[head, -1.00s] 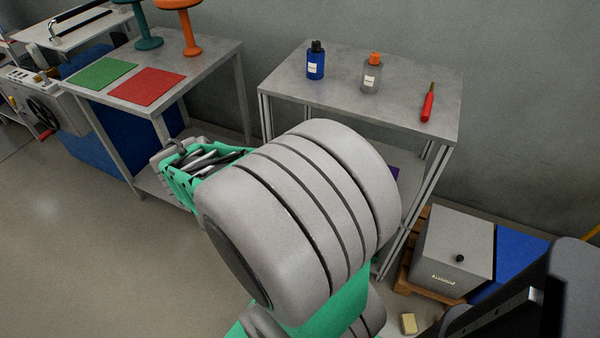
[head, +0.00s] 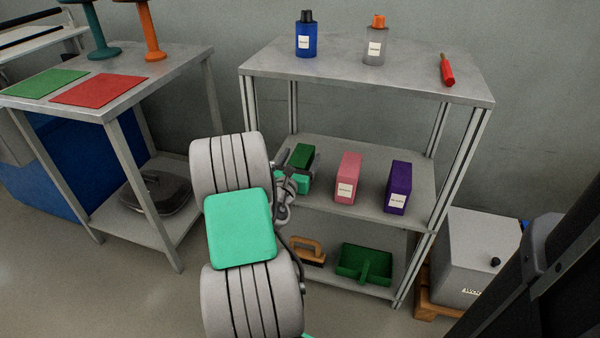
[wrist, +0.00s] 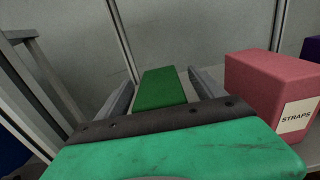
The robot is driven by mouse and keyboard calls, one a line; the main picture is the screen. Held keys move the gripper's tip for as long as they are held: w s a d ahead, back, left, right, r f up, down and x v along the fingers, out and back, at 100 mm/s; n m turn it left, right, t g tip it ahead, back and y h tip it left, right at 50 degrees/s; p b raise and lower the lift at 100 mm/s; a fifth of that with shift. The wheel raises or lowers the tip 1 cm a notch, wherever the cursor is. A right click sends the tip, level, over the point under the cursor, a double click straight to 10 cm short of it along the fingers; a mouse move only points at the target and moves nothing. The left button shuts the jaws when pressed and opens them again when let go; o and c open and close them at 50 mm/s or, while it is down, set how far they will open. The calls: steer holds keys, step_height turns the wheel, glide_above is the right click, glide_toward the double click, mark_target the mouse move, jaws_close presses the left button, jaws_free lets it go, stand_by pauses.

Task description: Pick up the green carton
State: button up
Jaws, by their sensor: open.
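The green carton (head: 302,154) stands on the middle shelf of the grey rack (head: 400,150), left of a pink carton (head: 347,178). My gripper (head: 297,168) is at that shelf, close to the green carton and partly hidden behind my arm. In the wrist view the green carton (wrist: 160,87) shows between the two fingers of my open gripper (wrist: 162,88), one finger on each side. I cannot tell whether either finger touches it. The lower part of the carton is hidden by my gripper's body.
The pink carton, labelled STRAPS (wrist: 270,95), is close on the right of my gripper. A purple carton (head: 397,187) stands further right. The rack's top (head: 340,70) holds a blue bottle (head: 306,38). A green dustpan (head: 365,264) is on the lowest shelf.

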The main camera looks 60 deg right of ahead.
steer(key=shift+w+d, duration=0.15)
steer(key=shift+d, duration=0.5)
steer(key=shift+c, duration=0.2)
steer(key=shift+a, duration=0.1)
jaws_close()
